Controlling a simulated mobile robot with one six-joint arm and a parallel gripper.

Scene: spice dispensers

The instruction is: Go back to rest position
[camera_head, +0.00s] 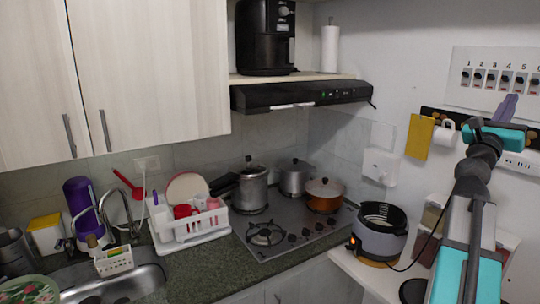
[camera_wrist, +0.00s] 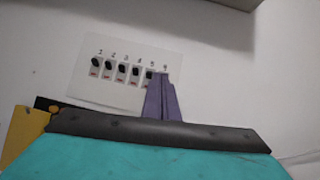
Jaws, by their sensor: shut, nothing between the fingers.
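A white panel (camera_head: 480,97) with a row of numbered black spice dispensers (camera_head: 491,76) is on the right wall. It also shows in the wrist view, where the panel (camera_wrist: 116,100) sits at upper left with the dispensers (camera_wrist: 122,70) in a row. My gripper (camera_head: 509,99) is at the right, raised in front of the wall just below the panel. Its purple fingers (camera_wrist: 161,75) are closed together and empty. In the wrist view they cover part of the right end of the row, near number 6. I cannot tell whether they touch the panel.
A yellow cloth (camera_head: 419,137) and a paper roll (camera_head: 445,133) hang beside my gripper. The range hood (camera_head: 300,94) and stove (camera_head: 290,236) are to the left.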

